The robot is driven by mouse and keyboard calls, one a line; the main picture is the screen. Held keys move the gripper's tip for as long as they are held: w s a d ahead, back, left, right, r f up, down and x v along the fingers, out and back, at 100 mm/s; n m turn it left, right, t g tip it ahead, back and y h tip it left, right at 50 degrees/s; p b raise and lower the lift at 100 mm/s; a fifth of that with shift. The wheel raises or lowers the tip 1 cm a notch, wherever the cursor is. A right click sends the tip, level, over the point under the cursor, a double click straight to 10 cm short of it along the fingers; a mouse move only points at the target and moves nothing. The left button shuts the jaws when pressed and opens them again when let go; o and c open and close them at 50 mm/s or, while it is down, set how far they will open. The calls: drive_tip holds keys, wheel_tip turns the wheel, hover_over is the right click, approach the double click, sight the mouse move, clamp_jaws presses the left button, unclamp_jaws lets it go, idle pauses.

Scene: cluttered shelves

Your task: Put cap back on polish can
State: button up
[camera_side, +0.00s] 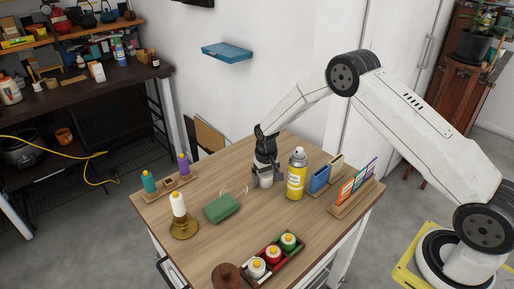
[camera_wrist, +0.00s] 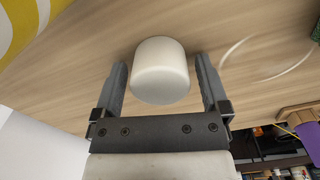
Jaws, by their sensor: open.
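The polish can (camera_side: 296,176) is a yellow spray can with a bare nozzle on top, standing upright on the wooden table. Part of its yellow and white side shows at the upper left of the wrist view (camera_wrist: 25,25). The cap (camera_wrist: 160,70) is a white cylinder on the table, left of the can in the side view. My gripper (camera_wrist: 161,75) is open and points down, its two fingers on either side of the cap with a visible gap at each side. In the side view my gripper (camera_side: 265,178) partly hides the cap.

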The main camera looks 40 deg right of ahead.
drive_tip(key=c, duration=1.2)
drive_tip(key=shift+o, duration=0.2)
drive_tip(key=shift+r, duration=0.25)
drive_tip(key=shift+r, duration=2.25)
drive_tip(key=o, duration=0.5)
drive_tip(key=c, duration=0.4)
